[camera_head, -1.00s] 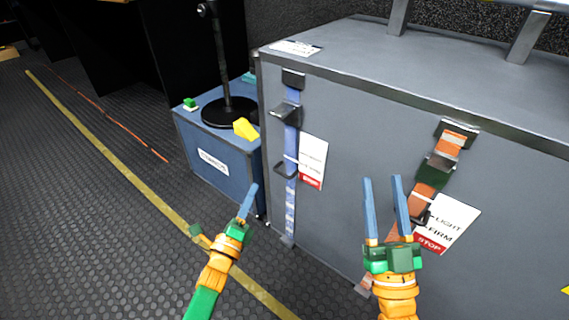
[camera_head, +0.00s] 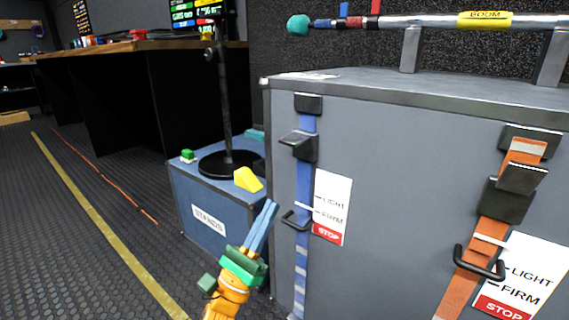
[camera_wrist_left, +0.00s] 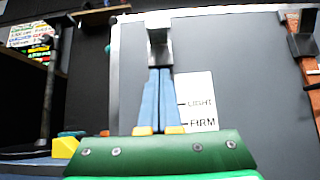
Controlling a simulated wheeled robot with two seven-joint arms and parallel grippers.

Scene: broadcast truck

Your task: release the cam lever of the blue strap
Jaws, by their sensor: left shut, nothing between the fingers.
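The blue strap (camera_head: 305,172) runs down the left part of the grey case's front. Its cam buckle with a dark lever (camera_head: 299,146) sits near the top, the lever jutting out to the left. A black pull loop (camera_head: 296,219) hangs lower on the strap. My left gripper (camera_head: 270,205) is shut and empty, left of the strap and below the lever. In the left wrist view, the buckle (camera_wrist_left: 160,47) shows just beyond the blue fingertips (camera_wrist_left: 160,70), which hide the strap below it. I cannot tell the gap. My right gripper is out of view.
An orange strap (camera_head: 491,228) with its own buckle and loop is on the right. Label cards (camera_head: 333,204) hang beside both straps. A boom pole (camera_head: 400,22) lies above the grey case (camera_head: 400,150). A blue stands box (camera_head: 215,216) carries a stand base and a yellow wedge.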

